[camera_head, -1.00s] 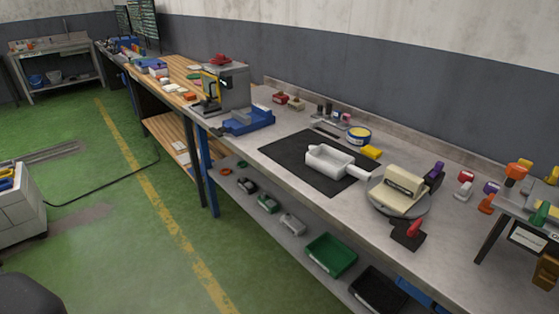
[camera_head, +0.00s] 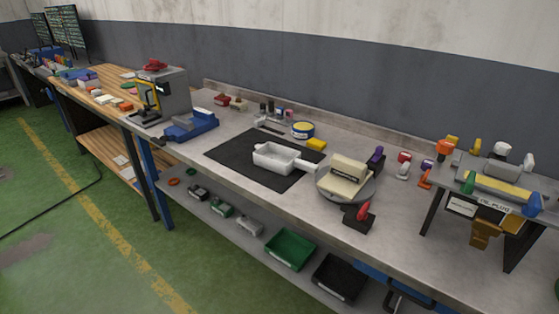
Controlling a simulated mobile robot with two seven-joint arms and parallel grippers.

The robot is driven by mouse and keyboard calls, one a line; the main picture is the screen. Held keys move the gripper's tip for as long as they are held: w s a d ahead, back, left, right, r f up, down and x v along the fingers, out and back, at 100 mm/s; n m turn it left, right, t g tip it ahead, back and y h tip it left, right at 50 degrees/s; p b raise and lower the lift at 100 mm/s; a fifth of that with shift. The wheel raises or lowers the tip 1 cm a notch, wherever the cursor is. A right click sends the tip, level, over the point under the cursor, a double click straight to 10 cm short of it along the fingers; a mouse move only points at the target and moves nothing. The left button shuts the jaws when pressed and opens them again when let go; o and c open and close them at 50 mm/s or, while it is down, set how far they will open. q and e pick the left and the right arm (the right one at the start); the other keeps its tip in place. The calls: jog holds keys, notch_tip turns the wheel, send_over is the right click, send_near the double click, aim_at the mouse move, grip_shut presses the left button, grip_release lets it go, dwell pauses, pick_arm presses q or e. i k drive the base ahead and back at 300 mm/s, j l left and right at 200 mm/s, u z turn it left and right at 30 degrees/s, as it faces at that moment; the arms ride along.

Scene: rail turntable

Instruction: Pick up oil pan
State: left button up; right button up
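The likely oil pan is a white rectangular open-topped pan (camera_head: 277,158) with a short handle or spout pointing right. It sits on a black mat (camera_head: 225,149) on the grey workbench, left of a round turntable. Neither of my grippers shows in the head view.
A grey turntable (camera_head: 333,196) carries a beige block (camera_head: 347,174). A black block with a red handle (camera_head: 360,215) is at the front edge. A blue vise (camera_head: 192,125) and a grey machine (camera_head: 172,92) stand left. Green bin (camera_head: 290,249) sits below.

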aim_at(282, 160)
jog(key=k+l+z, duration=0.2)
jog(key=z, duration=1.05)
jog(key=u, duration=1.3)
jog(key=i+j+z, duration=0.15)
jog(key=j, duration=0.35)
jog(key=i+j+z, duration=0.15)
jog(key=j, duration=0.35)
jog(key=i+j+z, duration=0.15)
jog(key=j, duration=0.4)
jog(key=i+j+z, duration=0.15)
jog(key=j, duration=0.4)
jog(key=i+j+z, duration=0.15)
jog(key=j, duration=0.4)
